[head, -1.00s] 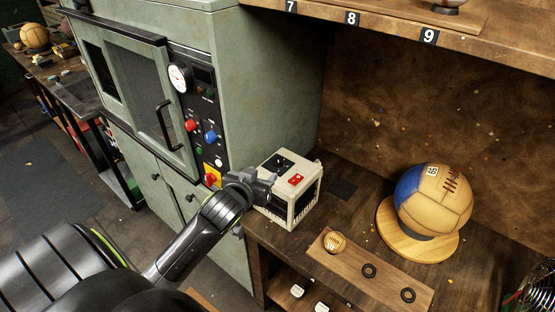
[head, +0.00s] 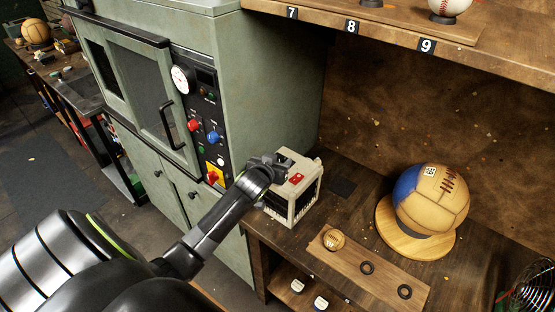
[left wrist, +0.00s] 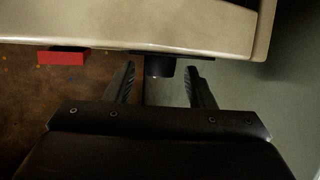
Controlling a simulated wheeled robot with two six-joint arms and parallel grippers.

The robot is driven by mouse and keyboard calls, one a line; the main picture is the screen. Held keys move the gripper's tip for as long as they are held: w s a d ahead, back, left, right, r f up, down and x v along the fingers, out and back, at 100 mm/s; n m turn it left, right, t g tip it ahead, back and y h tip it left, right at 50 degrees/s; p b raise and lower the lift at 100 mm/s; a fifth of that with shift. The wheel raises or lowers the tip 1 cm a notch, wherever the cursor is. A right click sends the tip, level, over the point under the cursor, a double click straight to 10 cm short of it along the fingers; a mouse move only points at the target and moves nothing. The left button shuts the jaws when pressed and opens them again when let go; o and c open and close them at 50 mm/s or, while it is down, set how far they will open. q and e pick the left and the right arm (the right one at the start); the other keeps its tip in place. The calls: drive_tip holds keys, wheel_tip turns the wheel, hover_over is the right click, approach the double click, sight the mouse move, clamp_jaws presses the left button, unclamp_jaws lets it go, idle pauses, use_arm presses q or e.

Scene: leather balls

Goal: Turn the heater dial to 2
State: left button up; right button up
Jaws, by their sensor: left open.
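The heater (head: 308,208) is a cream box with a dark grille, standing on the workbench beside the green cabinet. A red switch (head: 296,178) sits on its top and also shows in the left wrist view (left wrist: 62,58). My left gripper (head: 284,164) is over the heater's top, near its far-left part. In the left wrist view my left gripper (left wrist: 160,72) is open, its two fingers on either side of a short black dial (left wrist: 160,67). I cannot tell whether they touch it. The dial's numbers and pointer are not readable. In the head view my gripper hides the dial.
The green cabinet (head: 262,75) stands close to the left, with a control panel (head: 205,120). A blue-and-tan leather ball (head: 440,200) rests on a round wooden base right of the heater. A wooden board (head: 385,280) with a small ball lies in front.

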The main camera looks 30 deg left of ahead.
use_arm(q)
drive_tip(key=shift+w+f, duration=0.1)
drive_tip(key=c, duration=1)
drive_tip(key=shift+o, duration=0.2)
drive_tip(key=shift+d+n+y, duration=0.1)
drive_tip(key=shift+n+y, duration=0.2)
drive_tip(key=shift+n, duration=0.1)
drive_tip(key=n+y+b, duration=0.1)
drive_tip(key=n+g+y+b, duration=0.1)
drive_tip(key=y, duration=0.1)
drive_tip(key=shift+w+d+f, duration=0.15)
drive_tip(key=shift+d, duration=0.05)
drive_tip(key=n+g+y+b, duration=0.2)
drive_tip(key=n+b, duration=0.1)
drive_tip(key=n+g+y+b, duration=0.2)
drive_tip(key=n+g+b, duration=0.1)
drive_tip(key=b, duration=0.1)
drive_tip(key=n+g+y+b, duration=0.2)
drive_tip(key=n+b, duration=0.1)
drive_tip(key=shift+w+d+g+b, duration=0.25)
drive_tip(key=shift+w+g+b, duration=0.15)
drive_tip(key=shift+w+n+g+y+b, duration=0.1)
drive_tip(key=shift+n+g+y+b, duration=0.3)
drive_tip(key=shift+n+g+b, duration=0.75)
drive_tip(key=shift+r, duration=0.2)
